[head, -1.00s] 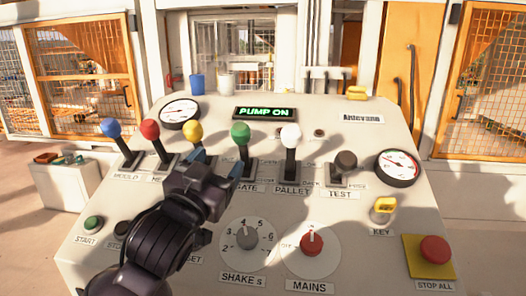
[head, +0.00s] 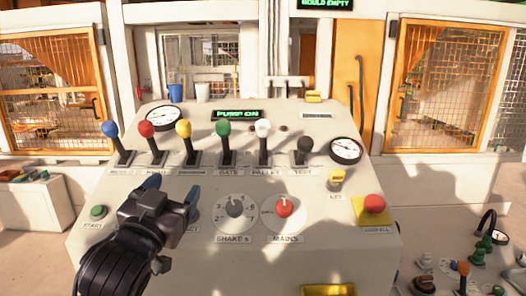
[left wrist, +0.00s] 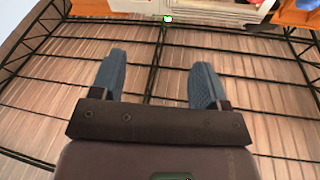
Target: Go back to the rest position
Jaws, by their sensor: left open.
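My left gripper (head: 172,196) is open and empty in the head view. It is above the lower left part of the sloping control panel (head: 335,225), between the start button and the shake dial. It is apart from the row of levers and hides some panel controls. In the left wrist view the two blue fingers (left wrist: 158,88) stand wide apart with nothing between them. The blue lever (head: 112,135), red lever (head: 148,135), yellow lever (head: 185,135), green lever (head: 224,135), white lever (head: 263,135) and black lever (head: 303,150) stand free. My right gripper is not in view.
The panel carries a green start button (head: 97,212), a shake dial (head: 234,208), a red mains dial (head: 284,208) and a red stop button (head: 374,204). Its display (head: 237,114) reads PUMP ON. Small equipment stands at the lower right. Mesh gates (head: 445,85) stand behind.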

